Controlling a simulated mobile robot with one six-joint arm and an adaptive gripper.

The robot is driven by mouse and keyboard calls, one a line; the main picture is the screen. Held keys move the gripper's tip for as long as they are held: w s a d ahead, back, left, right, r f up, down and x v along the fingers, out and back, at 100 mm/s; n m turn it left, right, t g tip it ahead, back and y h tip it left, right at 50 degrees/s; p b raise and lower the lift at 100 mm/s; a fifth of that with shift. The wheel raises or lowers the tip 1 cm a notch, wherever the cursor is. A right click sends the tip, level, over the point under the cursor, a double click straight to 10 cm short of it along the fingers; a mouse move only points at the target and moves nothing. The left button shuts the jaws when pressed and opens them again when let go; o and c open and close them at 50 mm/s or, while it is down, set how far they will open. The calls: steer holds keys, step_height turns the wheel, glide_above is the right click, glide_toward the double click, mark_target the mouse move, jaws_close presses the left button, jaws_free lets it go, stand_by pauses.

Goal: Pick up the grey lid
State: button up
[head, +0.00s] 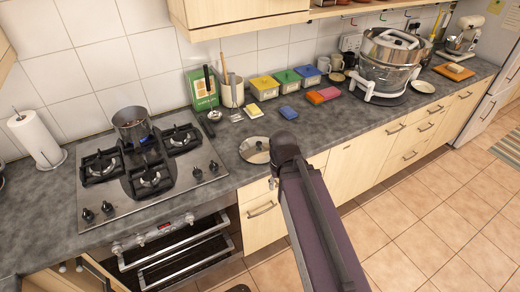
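A round, shiny grey lid (255,150) with a small knob lies flat on the dark counter, right of the hob and near the counter's front edge. My arm reaches up from the bottom of the head view, and its dark joint is just right of the lid in the picture. No fingers of my gripper can be made out; the arm hides what is behind it. Nothing is seen holding the lid.
A gas hob (150,170) with a pot (132,125) is at left. Wall cabinets (240,12) overhang the back.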

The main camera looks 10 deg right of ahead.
steer(key=shift+o, duration=0.2)
steer(key=shift+o, duration=1.3)
steer(key=shift+a, duration=0.1)
step_height(320, 180, up, 6)
steer(key=f+n+p, duration=0.1)
steer(key=n+p, duration=0.3)
steer(key=p, duration=0.2)
glide_above(258, 142)
steer(key=shift+s+a+r, duration=0.1)
steer(key=shift+r, duration=0.15)
steer(key=shift+f+b, duration=0.1)
steer(key=shift+b, duration=0.25)
step_height(258, 142, down, 8)
steer(key=b, duration=0.8)
steer(key=shift+f, duration=0.2)
